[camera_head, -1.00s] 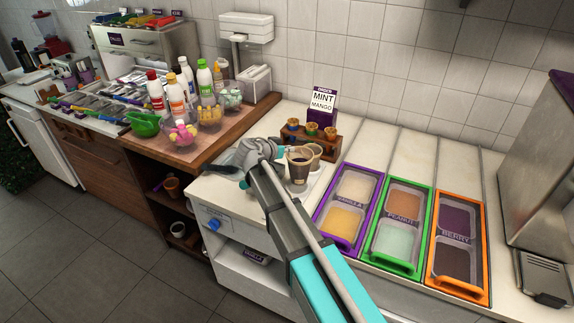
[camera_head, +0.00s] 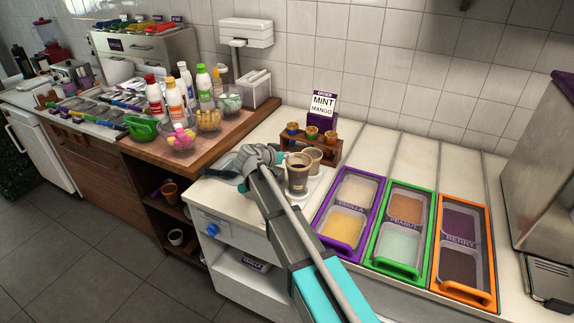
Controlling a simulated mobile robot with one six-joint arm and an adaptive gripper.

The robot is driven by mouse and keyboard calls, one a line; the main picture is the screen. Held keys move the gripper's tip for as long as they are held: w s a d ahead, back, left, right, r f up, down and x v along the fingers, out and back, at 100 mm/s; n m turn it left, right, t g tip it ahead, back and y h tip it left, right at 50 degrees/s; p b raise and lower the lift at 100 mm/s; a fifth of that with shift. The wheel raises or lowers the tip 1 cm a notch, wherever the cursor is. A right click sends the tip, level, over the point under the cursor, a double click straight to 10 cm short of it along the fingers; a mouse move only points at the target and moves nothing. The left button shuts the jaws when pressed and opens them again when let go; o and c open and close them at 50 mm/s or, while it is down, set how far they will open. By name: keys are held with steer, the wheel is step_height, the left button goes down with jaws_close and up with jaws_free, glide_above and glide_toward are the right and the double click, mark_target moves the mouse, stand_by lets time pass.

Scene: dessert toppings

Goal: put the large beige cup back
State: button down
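A cup with a beige rim and a dark brown band (camera_head: 298,173) stands upright on a white plate-like surface on the counter. A plain beige cup (camera_head: 315,155) stands just behind it, partly hidden. I cannot tell from size which is the large one. My gripper (camera_head: 222,168) is at the end of my arm, left of both cups and apart from them, over the counter's left end near the wooden top. My wrist hides much of it, and its fingers are too small and dark to read. Nothing is clearly visible in it.
Purple (camera_head: 349,210), green (camera_head: 402,235) and orange (camera_head: 461,252) topping trays lie right. Bottles and glass bowls (camera_head: 180,135) crowd the left wooden top.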

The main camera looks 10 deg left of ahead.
steer(key=shift+s+f+b, duration=0.1)
steer(key=shift+f+b, duration=1)
steer(key=shift+f, duration=0.25)
steer(key=c, duration=0.8)
jaws_free()
steer(key=shift+s+r, duration=0.1)
steer(key=p+v, duration=0.5)
steer(key=v, duration=0.6)
steer(key=shift+s+a, duration=0.2)
steer(key=shift+s, duration=0.1)
steer(key=shift+r, duration=0.1)
